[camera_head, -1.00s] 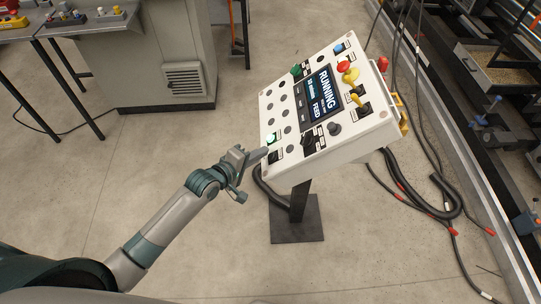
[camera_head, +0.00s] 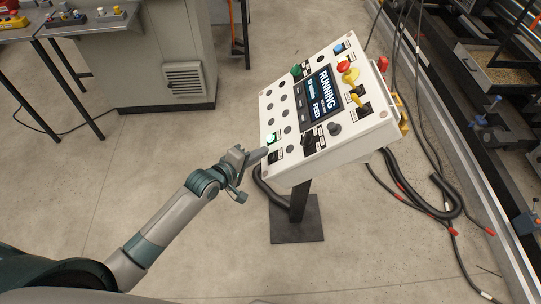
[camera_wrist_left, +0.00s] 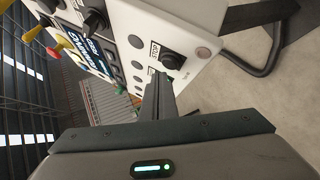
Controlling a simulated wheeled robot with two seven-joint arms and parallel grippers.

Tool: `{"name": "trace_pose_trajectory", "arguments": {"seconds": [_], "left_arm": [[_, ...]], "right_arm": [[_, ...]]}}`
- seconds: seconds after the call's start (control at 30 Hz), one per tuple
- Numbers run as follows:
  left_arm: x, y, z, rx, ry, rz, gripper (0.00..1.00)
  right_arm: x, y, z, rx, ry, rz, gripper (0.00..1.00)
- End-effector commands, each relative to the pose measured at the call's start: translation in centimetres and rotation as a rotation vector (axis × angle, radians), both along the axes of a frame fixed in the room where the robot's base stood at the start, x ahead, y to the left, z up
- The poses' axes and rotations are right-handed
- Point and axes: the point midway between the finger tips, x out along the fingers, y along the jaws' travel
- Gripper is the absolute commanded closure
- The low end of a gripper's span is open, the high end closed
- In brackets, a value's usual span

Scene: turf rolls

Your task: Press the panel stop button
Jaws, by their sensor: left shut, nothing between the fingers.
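The white control panel (camera_head: 330,152) stands tilted on a post, its screen (camera_head: 318,96) reading "RUNNING" and "FEED". A black button (camera_head: 274,157) sits at its lower left corner; in the left wrist view this button (camera_wrist_left: 172,61) is beside a "STOP" label. A lit green button (camera_head: 271,138) is just above it in the head view. My left gripper (camera_head: 262,154) is shut and empty, its tip at the panel's lower left edge close to the black button. It also shows in the left wrist view (camera_wrist_left: 158,84). I cannot tell whether it touches. My right gripper is not in view.
The panel also carries a red button (camera_head: 344,67), yellow controls (camera_head: 351,75) and a black knob (camera_head: 308,141). Its base plate (camera_head: 310,232) is on the floor. Black cables (camera_head: 420,200) lie to the right. A grey cabinet (camera_head: 160,60) stands behind left. The floor between is clear.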

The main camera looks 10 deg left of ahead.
Motion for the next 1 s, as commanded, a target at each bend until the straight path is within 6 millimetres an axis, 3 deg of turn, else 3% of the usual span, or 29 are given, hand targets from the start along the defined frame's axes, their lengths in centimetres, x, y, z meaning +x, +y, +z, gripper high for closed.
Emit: {"name": "trace_pose_trajectory", "arguments": {"seconds": [1.0], "left_arm": [[0.16, -0.53, -0.62, 0.0, 0.0, 0.0, 1.0]], "right_arm": [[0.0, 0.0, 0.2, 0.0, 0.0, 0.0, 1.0]]}}
